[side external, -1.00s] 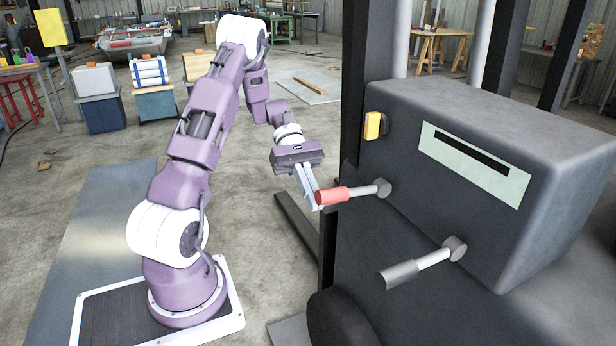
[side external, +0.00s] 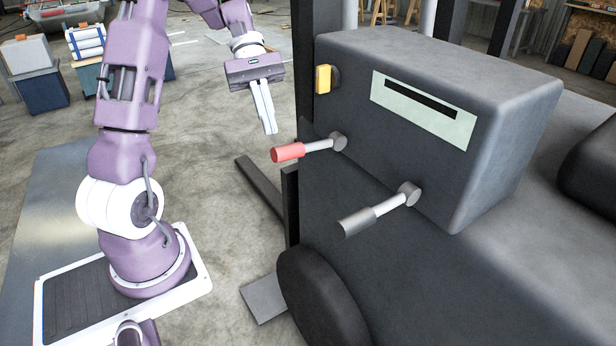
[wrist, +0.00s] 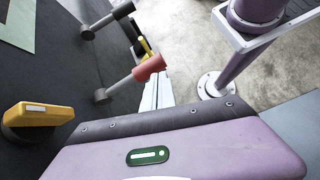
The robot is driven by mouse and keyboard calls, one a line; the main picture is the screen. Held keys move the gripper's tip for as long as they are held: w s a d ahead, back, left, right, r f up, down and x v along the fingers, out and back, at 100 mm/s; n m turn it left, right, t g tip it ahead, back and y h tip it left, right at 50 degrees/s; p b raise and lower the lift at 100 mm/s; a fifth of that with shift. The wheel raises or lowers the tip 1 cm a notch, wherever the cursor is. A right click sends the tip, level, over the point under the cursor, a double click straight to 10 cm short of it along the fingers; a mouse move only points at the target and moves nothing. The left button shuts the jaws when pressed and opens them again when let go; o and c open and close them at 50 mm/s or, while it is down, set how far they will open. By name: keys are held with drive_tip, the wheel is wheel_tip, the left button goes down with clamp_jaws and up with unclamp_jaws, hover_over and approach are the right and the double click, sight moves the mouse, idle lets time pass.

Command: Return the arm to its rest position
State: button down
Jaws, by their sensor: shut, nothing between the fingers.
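My gripper (side external: 269,130) is shut and empty in the side external view. Its pale fingers point down, to the left of the dark machine (side external: 400,75) and above the red-handled lever (side external: 289,151), with a gap between them in the picture. In the wrist view, the shut fingers (wrist: 156,97) show beyond my purple gripper body. The red lever handle (wrist: 149,68) overlaps their far end there, and I cannot tell the depth between them.
A grey-handled lever (side external: 360,220) juts from the machine below the red one. A yellow knob (side external: 323,78) sits on the machine's face; it is close by in the wrist view (wrist: 40,115). Open concrete floor (side external: 225,110) lies left of the machine.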

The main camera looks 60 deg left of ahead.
drive_tip(key=s+d+r+m+t+y, duration=0.2)
drive_tip(key=s+d+m+t+y, duration=0.1)
drive_tip(key=s+d+m, duration=0.3)
drive_tip(key=s+d+r+m+t+y, duration=0.2)
drive_tip(key=s+d+m+t+y, duration=0.2)
drive_tip(key=s+d+m, duration=0.3)
drive_tip(key=d+m+y, duration=0.1)
drive_tip(key=d, duration=0.1)
drive_tip(key=shift+s+d+r+m+y, duration=0.3)
drive_tip(key=shift+m, duration=0.1)
idle(1.0)
